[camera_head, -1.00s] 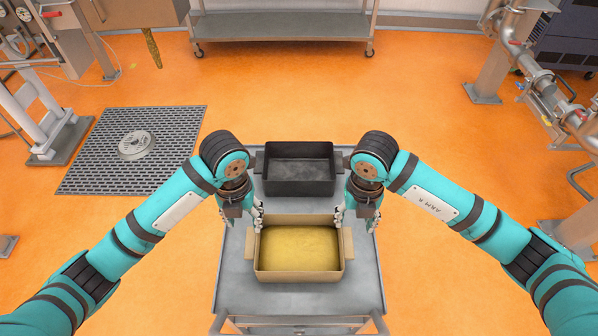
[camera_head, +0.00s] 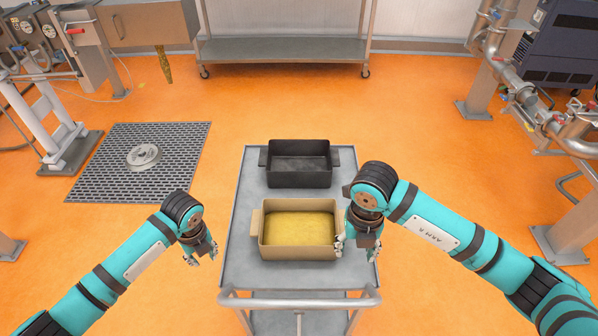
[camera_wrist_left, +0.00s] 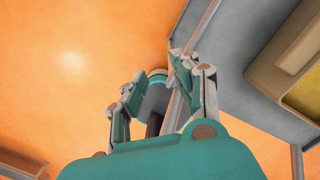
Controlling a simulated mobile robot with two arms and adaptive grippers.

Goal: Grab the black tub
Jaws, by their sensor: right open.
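The black tub (camera_head: 300,180) is an empty rectangular pan with side handles, at the far end of the cart top. A tan tub (camera_head: 270,253) holding a yellow mass stands in front of it; part of this tub also shows in the left wrist view (camera_wrist_left: 262,52). My left gripper (camera_head: 206,254) is open and empty, left of the cart and away from both tubs; its spread fingers show in the left wrist view (camera_wrist_left: 160,72). My right gripper (camera_head: 356,250) is open beside the tan tub's right side, partly hiding its right handle; contact cannot be told.
The grey cart (camera_head: 240,215) has a push handle (camera_head: 300,301) at its near end. A floor grate (camera_head: 110,180) with a round metal part lies to the left. A shelf rack (camera_head: 285,48) stands behind, with pipework (camera_head: 520,85) to the right. Orange floor around the cart is open.

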